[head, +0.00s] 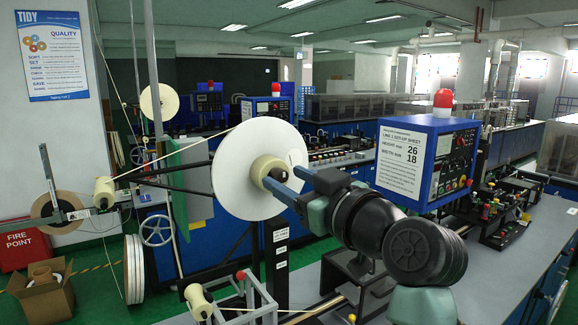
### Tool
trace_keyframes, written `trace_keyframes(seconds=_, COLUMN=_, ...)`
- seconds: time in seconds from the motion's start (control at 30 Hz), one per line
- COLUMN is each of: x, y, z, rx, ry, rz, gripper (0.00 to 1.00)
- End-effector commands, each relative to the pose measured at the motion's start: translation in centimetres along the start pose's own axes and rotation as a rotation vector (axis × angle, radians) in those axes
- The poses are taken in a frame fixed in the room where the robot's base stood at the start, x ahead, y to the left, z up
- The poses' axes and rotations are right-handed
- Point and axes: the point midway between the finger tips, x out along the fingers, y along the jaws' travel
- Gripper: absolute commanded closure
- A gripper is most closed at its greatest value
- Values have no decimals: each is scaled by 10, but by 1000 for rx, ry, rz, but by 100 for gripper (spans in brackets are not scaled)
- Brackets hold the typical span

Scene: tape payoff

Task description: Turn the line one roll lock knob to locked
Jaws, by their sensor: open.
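A large white roll disc (240,160) stands upright near the middle, with a cream hub (265,165) at its centre. A small dark lock knob (277,174) sits at the front of the hub. My gripper (283,177) reaches in from the right with its blue-grey fingers apart. The fingertips are close to the knob, with the knob appearing between them. I cannot tell whether either finger touches it. The knob's setting is not readable, as the fingers partly cover it.
A blue control box (425,160) with a line 1 set-up sheet and a red lamp stands at the right. A grey bench (500,260) runs along the right. Rollers and a cream guide spool (104,193) are at left. A cardboard box (42,290) sits on the green floor.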

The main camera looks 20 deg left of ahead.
Motion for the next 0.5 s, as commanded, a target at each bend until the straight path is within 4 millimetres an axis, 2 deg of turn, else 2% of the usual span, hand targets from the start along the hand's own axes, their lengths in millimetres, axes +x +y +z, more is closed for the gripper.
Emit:
trace_keyframes(seconds=0.33, x=6, y=0, z=1, rx=1, ry=0, rz=1, gripper=44)
trace_keyframes(seconds=0.37, x=6, y=0, z=1, rx=1, ry=0, rz=1, gripper=46)
trace_keyframes(seconds=0.5, x=6, y=0, z=1, rx=1, ry=0, rz=1, gripper=71)
